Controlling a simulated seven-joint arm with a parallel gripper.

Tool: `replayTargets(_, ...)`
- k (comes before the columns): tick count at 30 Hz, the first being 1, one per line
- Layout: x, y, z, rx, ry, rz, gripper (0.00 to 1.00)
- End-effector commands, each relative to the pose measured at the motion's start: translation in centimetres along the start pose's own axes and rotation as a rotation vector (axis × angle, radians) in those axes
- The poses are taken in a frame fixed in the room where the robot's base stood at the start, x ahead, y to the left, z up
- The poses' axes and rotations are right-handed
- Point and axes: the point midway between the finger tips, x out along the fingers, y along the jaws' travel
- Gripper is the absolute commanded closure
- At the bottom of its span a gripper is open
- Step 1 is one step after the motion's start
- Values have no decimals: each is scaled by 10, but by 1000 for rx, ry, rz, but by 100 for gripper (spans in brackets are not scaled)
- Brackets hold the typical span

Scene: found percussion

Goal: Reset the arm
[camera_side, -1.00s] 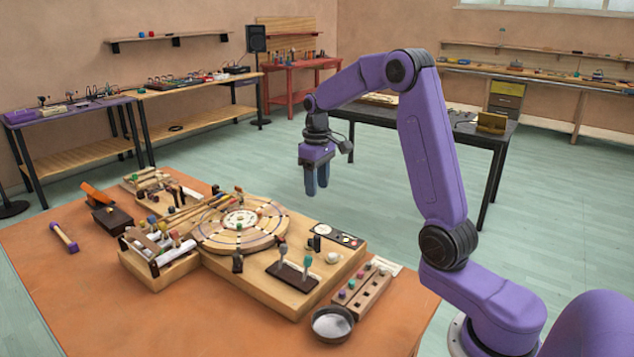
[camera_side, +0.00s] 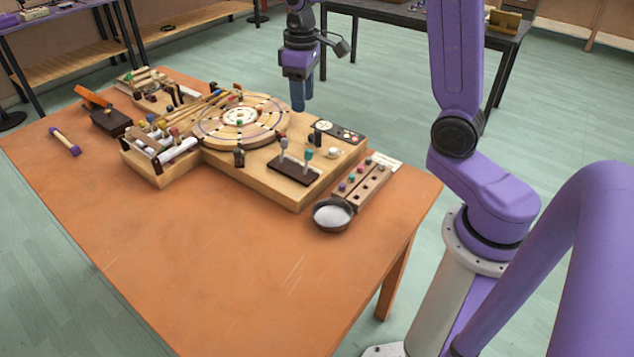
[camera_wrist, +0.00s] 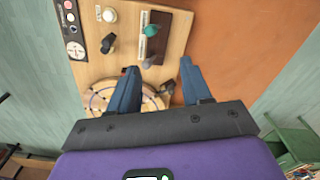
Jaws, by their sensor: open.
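My gripper (camera_side: 301,104) hangs with its blue fingers down, above and behind the wooden board (camera_side: 300,197) on the orange table. In the wrist view my gripper (camera_wrist: 158,67) has its two fingers apart with nothing held between them. The board (camera_wrist: 178,45) shows below and beyond the fingers. The round dial (camera_side: 238,121) on the board is partly hidden by the fingers in the wrist view.
The orange table (camera_side: 230,260) has a wide bare front area. A metal bowl (camera_side: 332,214) and a small block with knobs (camera_side: 360,190) stand right of the board. A purple-ended stick (camera_side: 65,142) lies at the left. A dark table (camera_side: 420,22) stands behind.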

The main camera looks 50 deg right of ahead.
Motion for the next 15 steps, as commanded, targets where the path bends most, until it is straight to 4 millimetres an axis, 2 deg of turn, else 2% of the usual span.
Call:
replayTargets(1,-1,-15,5,-38,2,0,52)
replayTargets(6,-2,-58,27,-150,4,-2,52)
replayTargets(11,-1,-94,55,-258,9,-3,52)
replayTargets(15,0,-121,84,-353,10,-6,52)
